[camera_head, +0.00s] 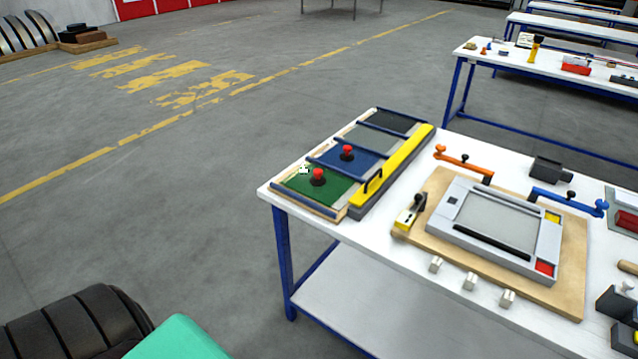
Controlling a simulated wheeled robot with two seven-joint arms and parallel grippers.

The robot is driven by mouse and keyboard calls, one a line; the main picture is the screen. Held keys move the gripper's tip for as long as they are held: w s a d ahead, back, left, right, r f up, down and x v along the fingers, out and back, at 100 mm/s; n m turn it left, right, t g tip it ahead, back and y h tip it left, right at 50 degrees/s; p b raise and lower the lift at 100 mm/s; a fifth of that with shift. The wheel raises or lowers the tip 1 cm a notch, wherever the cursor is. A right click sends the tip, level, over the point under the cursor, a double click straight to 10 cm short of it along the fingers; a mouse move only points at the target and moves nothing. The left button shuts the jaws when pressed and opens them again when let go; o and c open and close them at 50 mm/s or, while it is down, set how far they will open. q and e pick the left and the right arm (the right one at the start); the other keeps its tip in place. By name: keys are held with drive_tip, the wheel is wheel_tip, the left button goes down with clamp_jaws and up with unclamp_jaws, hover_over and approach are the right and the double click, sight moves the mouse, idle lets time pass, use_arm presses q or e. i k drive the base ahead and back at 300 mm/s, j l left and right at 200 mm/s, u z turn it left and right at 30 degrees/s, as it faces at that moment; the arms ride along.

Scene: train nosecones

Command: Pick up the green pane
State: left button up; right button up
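The green pane (331,189) lies in the nearest compartment of a wooden rack (344,212) at the left end of the white table. A red-topped black knob (318,177) stands on the pane. A blue pane (366,160) with a similar red knob (347,152) lies in the compartment behind it. Farther back are a grey pane (372,137) and a dark pane (396,120). Dark blue bars separate the compartments. A yellow bar with a black handle (405,163) runs along the rack's right side. Neither of my grippers is in view.
A wooden board (437,228) with a grey frame (462,192) and orange and blue clamps stands right of the rack. Several small light blocks (470,282) lie along the table's (345,236) front. Open floor (200,220) lies left of the table.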

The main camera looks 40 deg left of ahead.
sight(324, 186)
drive_tip(key=j+z, duration=0.1)
drive_tip(key=z, duration=0.3)
drive_tip(key=j+z, duration=0.15)
drive_tip(key=z, duration=0.25)
drive_tip(key=j+z, duration=0.1)
drive_tip(key=z, duration=0.3)
drive_tip(key=k+j+z, duration=0.25)
drive_tip(key=j, duration=0.3)
drive_tip(key=k+j+z, duration=0.25)
drive_tip(key=j, duration=0.25)
drive_tip(key=k+j+z, duration=0.25)
drive_tip(key=j, duration=0.2)
drive_tip(key=k+j+z, duration=0.25)
drive_tip(key=j, duration=0.15)
